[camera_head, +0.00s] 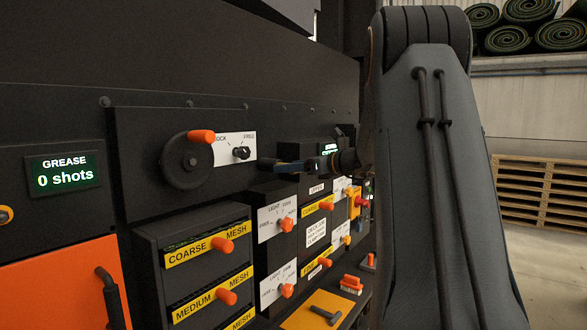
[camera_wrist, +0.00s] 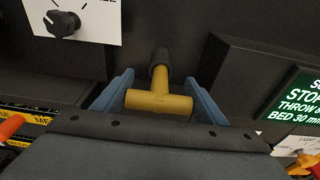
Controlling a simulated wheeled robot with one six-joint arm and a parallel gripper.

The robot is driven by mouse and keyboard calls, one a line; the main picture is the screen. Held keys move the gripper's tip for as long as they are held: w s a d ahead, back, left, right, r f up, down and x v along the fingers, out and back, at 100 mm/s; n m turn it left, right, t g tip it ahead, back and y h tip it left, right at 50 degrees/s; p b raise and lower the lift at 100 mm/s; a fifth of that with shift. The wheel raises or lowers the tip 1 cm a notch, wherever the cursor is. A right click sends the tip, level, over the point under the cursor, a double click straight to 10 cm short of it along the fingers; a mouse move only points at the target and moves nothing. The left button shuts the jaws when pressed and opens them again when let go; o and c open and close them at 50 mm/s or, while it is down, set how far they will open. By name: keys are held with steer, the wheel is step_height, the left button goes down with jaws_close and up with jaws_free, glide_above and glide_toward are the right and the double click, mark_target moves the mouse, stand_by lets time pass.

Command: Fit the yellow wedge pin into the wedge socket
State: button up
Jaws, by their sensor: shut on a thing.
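The yellow wedge pin (camera_wrist: 158,103) is T-shaped, and its crossbar lies between the two blue fingers of my gripper (camera_wrist: 158,99) in the wrist view. The gripper is shut on it. The pin's stem points away from me to a dark rounded piece (camera_wrist: 160,60) in front of the black panel. I cannot tell whether this piece is the wedge socket or the pin's dark tip, nor how deep anything sits. In the head view my gripper (camera_head: 288,166) is side-on at the panel, right of the lock dial; the pin's yellow is not distinguishable there.
A white dial plate with a black knob (camera_head: 241,152) and an orange-handled wheel (camera_head: 188,160) are left of the gripper. Mesh drawers (camera_head: 205,249) with orange knobs lie below. A dark T-shaped tool (camera_head: 325,314) lies on a yellow pad.

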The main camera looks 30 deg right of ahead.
steer(key=shift+x, duration=1.25)
steer(key=o, duration=1.5)
steer(key=shift+r, duration=0.2)
steer(key=b+v, duration=0.3)
steer(key=v, duration=0.4)
steer(key=shift+s+d+r+b, duration=0.1)
steer(key=shift+s+b, duration=0.25)
